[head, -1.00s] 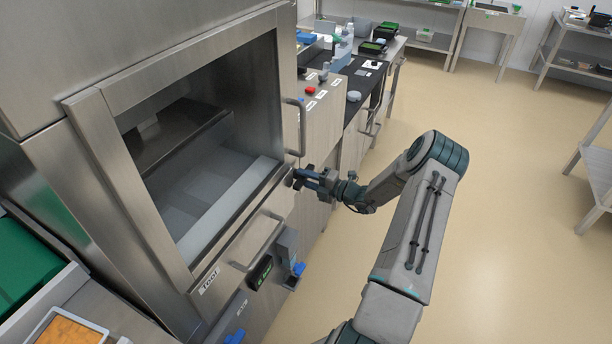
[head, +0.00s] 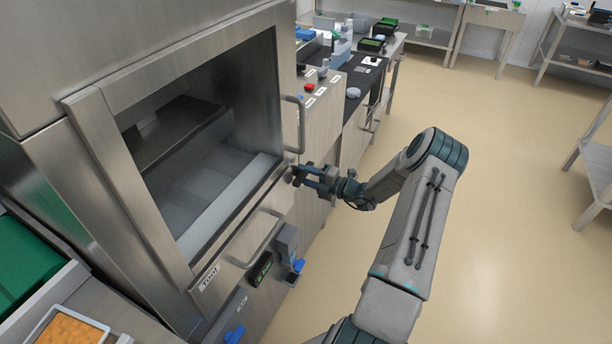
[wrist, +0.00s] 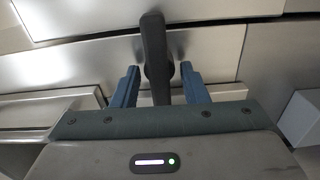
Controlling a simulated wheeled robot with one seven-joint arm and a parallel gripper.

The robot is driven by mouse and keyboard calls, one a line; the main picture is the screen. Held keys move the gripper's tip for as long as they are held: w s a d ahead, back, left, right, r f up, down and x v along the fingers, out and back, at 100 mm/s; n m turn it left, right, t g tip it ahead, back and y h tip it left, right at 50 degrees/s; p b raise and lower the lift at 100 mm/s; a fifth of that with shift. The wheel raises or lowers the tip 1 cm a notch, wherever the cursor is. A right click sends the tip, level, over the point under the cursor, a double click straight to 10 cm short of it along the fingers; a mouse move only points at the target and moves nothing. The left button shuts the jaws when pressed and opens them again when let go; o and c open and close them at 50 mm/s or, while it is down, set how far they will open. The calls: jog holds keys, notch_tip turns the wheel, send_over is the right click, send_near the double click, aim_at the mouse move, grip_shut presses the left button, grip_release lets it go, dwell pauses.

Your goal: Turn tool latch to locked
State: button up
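The tool latch (wrist: 155,48) is a dark lever in the wrist view, standing out from the metal front of the machine. It points roughly up and down in that picture. My gripper (wrist: 159,84) is open, with one blue finger on each side of the lever's lower part. A gap shows on the left; the right finger is closer, and I cannot tell if it touches. In the head view my gripper (head: 312,179) is at the machine's front, just below and right of the window's lower right corner. The latch is hardly visible there.
The sealer's window frame (head: 187,268) and a bar handle (head: 262,240) are left of my gripper. A small display (head: 261,269) and a blue knob (head: 298,265) sit below it. A side counter (head: 322,95) stands behind.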

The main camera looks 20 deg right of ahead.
jog(key=b+v, duration=0.1)
jog(key=v, duration=1.3)
jog(key=shift+b, duration=0.35)
jog(key=shift+w, duration=0.1)
jog(key=s+a+r+n+g+h, duration=0.1)
jog(key=s+a+r+n+g, duration=0.1)
jog(key=a+r+n+g, duration=0.4)
jog(key=s+a+r+n+g, duration=0.2)
jog(key=a+n+g, duration=0.1)
jog(key=a+n, duration=0.55)
jog(key=s+a+r+n+g+h, duration=0.1)
jog(key=s+a+r+n+g, duration=0.25)
jog(key=a+n, duration=0.4)
jog(key=s+a+r+n+h, duration=0.1)
jog(key=s+r+n+h, duration=0.2)
jog(key=s+n, duration=0.2)
jog(key=s+a+r+n+h, duration=0.2)
jog(key=s+r+n+h, duration=0.1)
jog(key=n, duration=0.8)
jog(key=s+a+r+n+t+h, duration=0.1)
jog(key=s+a+r+n+h, duration=0.1)
jog(key=s+n, duration=0.5)
jog(key=shift+r+n+h, duration=0.5)
jog(key=shift+r+n, duration=0.2)
jog(key=shift+r, duration=0.65)
